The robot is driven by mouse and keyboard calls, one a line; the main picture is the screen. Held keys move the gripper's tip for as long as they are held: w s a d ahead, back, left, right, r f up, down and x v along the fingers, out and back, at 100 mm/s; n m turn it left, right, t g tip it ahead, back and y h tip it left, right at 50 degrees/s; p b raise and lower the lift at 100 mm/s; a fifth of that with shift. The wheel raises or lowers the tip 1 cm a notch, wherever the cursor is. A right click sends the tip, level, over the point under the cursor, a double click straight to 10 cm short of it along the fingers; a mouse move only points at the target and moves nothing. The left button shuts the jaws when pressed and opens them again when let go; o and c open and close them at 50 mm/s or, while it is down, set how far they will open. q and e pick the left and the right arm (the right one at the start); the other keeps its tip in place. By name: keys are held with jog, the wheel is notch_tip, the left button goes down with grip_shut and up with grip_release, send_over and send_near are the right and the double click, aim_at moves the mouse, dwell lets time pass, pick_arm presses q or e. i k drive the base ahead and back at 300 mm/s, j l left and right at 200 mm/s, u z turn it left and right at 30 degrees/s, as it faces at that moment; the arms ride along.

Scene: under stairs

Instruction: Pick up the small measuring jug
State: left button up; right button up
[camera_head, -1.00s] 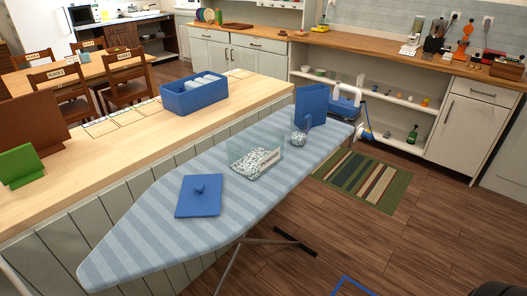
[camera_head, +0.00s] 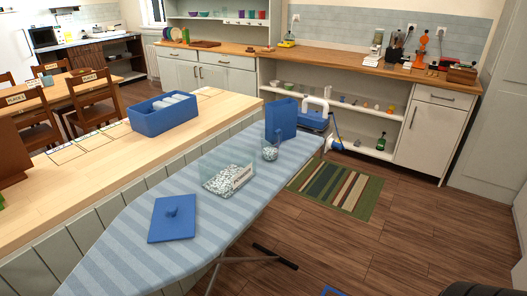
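I cannot clearly make out a measuring jug. A small rounded vessel with speckled white contents (camera_head: 270,153) stands on the ironing board (camera_head: 120,240), just in front of the upright blue box (camera_head: 281,117). It could be the small jug, but no handle or marks show. A clear tray of speckled pellets (camera_head: 222,184), with a pale striped piece in it, sits nearer on the board. A flat blue lid with a knob (camera_head: 172,225) lies nearer still. Neither of my grippers is in view.
A wooden counter with a blue bin (camera_head: 163,116) runs along the board's left side. A blue-and-white appliance (camera_head: 315,115) stands behind the board's far end. A striped rug (camera_head: 337,188) lies on the wooden floor, which is mostly clear at right.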

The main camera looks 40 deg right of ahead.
aim_at(272, 145)
jog(key=l+u, duration=0.4)
jog(key=l, duration=0.75)
jog(key=k+l+u, duration=0.1)
jog(key=l+u, duration=0.25)
jog(key=l, duration=0.8)
